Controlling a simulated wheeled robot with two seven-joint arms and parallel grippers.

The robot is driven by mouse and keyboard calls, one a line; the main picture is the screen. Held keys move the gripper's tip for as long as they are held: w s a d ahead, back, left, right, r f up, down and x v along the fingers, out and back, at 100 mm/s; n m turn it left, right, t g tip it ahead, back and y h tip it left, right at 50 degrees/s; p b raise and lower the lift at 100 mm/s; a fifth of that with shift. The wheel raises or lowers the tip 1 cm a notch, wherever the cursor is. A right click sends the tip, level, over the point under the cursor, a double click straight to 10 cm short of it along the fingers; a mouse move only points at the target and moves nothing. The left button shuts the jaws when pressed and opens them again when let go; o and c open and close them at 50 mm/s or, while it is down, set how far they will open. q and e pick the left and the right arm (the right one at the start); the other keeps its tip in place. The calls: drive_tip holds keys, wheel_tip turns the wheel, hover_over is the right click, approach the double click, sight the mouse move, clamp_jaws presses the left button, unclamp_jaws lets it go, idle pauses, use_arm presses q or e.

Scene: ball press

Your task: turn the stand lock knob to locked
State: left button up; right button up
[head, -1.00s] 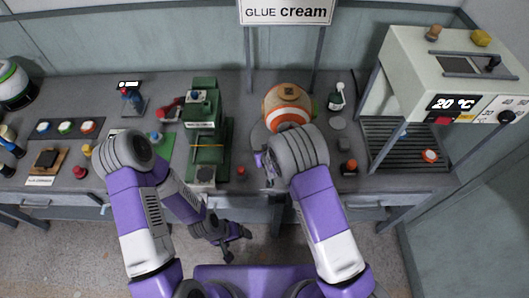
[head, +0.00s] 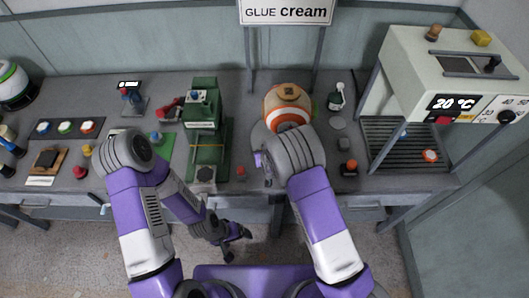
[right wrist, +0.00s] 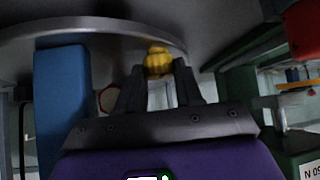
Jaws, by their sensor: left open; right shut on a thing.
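The stand lock knob (right wrist: 158,62) is a small yellow ridged knob under the rim of a round grey stand plate (right wrist: 95,27), in the right wrist view. My right gripper (right wrist: 159,78) is shut on it, one dark finger on each side. In the head view my right wrist hides the knob and most of the stand. My left gripper (head: 238,244) is open and empty, hanging low in front of the bench. I cannot read the knob's lock marking.
A green press (head: 208,145) stands left of the ball. A blue block (right wrist: 62,110) is close to my right gripper. A white bottle (head: 336,98) and an orange-topped black item (head: 350,168) stand right of the stand. A white machine (head: 450,75) fills the right end.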

drive_tip(key=shift+a, duration=0.1)
drive_tip(key=shift+a+m+h, duration=0.1)
drive_tip(key=shift+m+h, duration=0.5)
drive_tip(key=shift+m, duration=0.2)
drive_tip(key=m+h, duration=0.2)
drive_tip(key=m, duration=0.1)
drive_tip(key=shift+a+p, duration=0.2)
drive_tip(key=shift+p, duration=0.15)
drive_tip(key=shift+a+m+h, duration=0.1)
drive_tip(key=shift+m+h, duration=0.6)
drive_tip(key=shift+h, duration=0.1)
drive_tip(key=m+g+h+b, duration=0.1)
drive_tip(key=m+b, duration=0.1)
drive_tip(key=b, duration=0.1)
drive_tip(key=m+g+h+b, duration=0.1)
drive_tip(key=m+h+b, duration=0.1)
drive_tip(key=m+b, duration=0.1)
drive_tip(key=m+g+h+b, duration=0.1)
drive_tip(key=m+b, duration=0.1)
drive_tip(key=b, duration=0.3)
drive_tip(key=shift+w+a+f+m+g+h, duration=0.2)
drive_tip(key=shift+w+a+m+g+h, duration=0.1)
drive_tip(key=shift+w+m+g, duration=0.1)
drive_tip(key=shift+r+m+g+h+b, duration=0.15)
drive_tip(key=shift+m+g+h+b, duration=0.35)
drive_tip(key=shift+m+g+b, duration=0.85)
drive_tip(key=shift+m, duration=0.65)
drive_tip(key=o, duration=1)
drive_tip(key=shift+o, duration=0.2)
